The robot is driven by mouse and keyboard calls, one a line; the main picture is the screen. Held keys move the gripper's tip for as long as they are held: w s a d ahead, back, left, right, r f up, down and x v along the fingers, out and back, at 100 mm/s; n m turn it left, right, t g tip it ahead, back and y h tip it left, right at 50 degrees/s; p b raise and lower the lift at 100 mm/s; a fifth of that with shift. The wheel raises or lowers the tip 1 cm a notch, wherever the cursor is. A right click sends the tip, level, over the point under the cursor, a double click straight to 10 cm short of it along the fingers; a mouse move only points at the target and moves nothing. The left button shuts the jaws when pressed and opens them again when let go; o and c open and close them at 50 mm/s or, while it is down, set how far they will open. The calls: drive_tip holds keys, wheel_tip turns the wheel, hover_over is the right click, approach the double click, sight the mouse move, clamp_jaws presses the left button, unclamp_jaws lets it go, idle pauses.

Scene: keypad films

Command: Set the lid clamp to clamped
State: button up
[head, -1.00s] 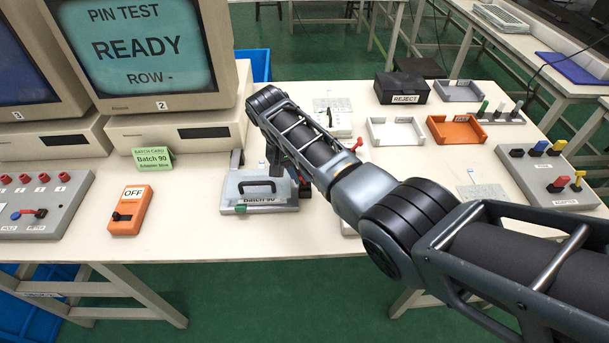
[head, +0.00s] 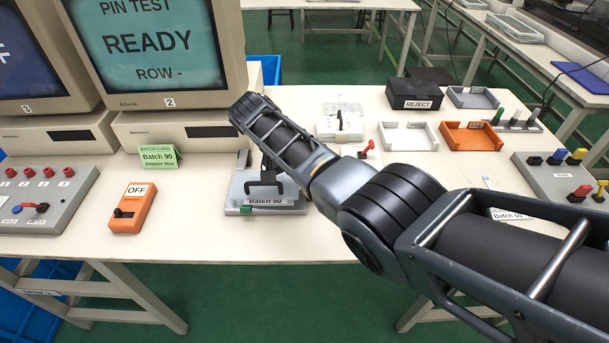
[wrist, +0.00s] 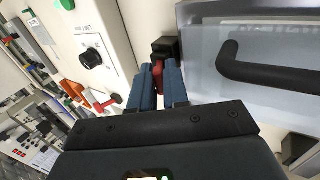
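The test fixture (head: 290,208) stands in the middle of the near table, with a clear lid and a "Batch 90" label on its front. The lid's black handle (wrist: 270,75) fills the right of the wrist view, with the translucent lid (wrist: 205,75) under it. The lid clamp shows there as a red lever (wrist: 158,75) on a black block (wrist: 164,47) beside the lid's edge. My gripper (wrist: 159,85) has its blue fingers close on either side of the red lever and appears shut on it. In the head view my arm hides most of the gripper and the clamp.
A light box with a black knob (wrist: 91,59) stands left of my gripper in the wrist view. An orange OFF switch box (head: 132,208) lies left of the fixture. A white tray (head: 408,137) and an orange tray (head: 472,137) lie right. The table's front is clear.

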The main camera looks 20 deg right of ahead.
drive_tip(key=o, duration=0.4)
